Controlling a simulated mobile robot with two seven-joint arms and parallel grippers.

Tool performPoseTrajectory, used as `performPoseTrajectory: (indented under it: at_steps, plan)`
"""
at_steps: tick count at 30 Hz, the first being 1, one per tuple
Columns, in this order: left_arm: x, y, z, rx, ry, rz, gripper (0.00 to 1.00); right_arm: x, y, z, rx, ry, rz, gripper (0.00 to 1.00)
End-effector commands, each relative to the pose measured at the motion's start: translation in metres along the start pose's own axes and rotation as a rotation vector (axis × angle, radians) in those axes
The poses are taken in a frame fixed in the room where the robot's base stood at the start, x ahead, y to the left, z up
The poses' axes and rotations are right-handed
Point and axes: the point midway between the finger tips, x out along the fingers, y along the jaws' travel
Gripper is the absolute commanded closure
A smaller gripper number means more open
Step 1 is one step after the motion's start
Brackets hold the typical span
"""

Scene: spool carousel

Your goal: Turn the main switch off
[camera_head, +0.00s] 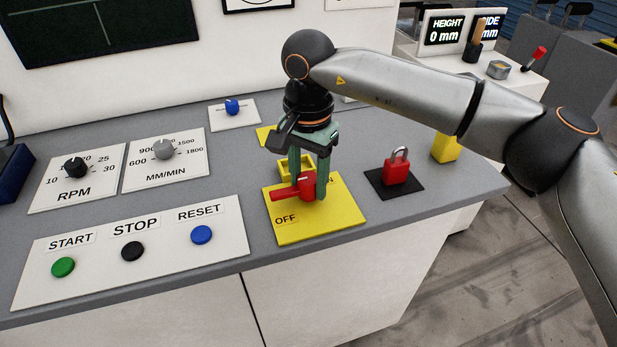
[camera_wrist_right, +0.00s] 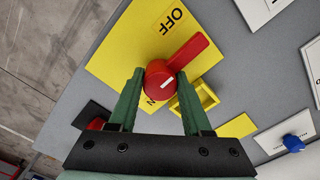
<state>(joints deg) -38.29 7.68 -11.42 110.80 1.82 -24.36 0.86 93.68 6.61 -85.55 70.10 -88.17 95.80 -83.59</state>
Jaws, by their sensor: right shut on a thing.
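The main switch is a red rotary handle (camera_head: 284,194) on a yellow plate (camera_head: 330,222) with an OFF label at its near left and a partly hidden ON label at its right. The handle points left in the head view, above the OFF label. In the wrist view the red handle (camera_wrist_right: 188,53) points to the upper right, beside the OFF label. My right gripper (camera_head: 309,187) reaches down from above, its green fingers shut on the switch's round hub. The same fingers straddle the hub in the wrist view (camera_wrist_right: 161,82). My left gripper is not in view.
A yellow open frame (camera_head: 284,172) stands just behind the plate. A red padlock (camera_head: 396,170) on a black pad and a yellow block (camera_head: 445,148) are to the right. A START/STOP/RESET panel (camera_head: 105,279) and two dial plates lie left. The console's front edge is close.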

Motion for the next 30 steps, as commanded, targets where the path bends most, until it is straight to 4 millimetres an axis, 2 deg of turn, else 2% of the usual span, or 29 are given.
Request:
performPoseTrajectory:
  at_steps: [9, 10, 17, 26, 30]
  plan:
    - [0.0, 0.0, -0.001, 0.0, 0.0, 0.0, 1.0, -0.002, -0.001, 0.0, -0.006, 0.0, -0.004, 1.0]
    - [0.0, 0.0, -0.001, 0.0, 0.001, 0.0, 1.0, -0.002, -0.001, 0.0, -0.006, 0.0, -0.004, 0.49]
    - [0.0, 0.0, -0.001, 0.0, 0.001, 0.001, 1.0, -0.001, 0.0, 0.0, -0.004, 0.001, -0.002, 0.23]
    - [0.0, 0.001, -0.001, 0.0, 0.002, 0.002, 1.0, -0.002, 0.0, 0.0, -0.003, 0.001, -0.001, 0.21]
    - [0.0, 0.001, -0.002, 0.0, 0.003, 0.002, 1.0, -0.017, -0.001, 0.0, -0.002, 0.001, -0.003, 0.21]
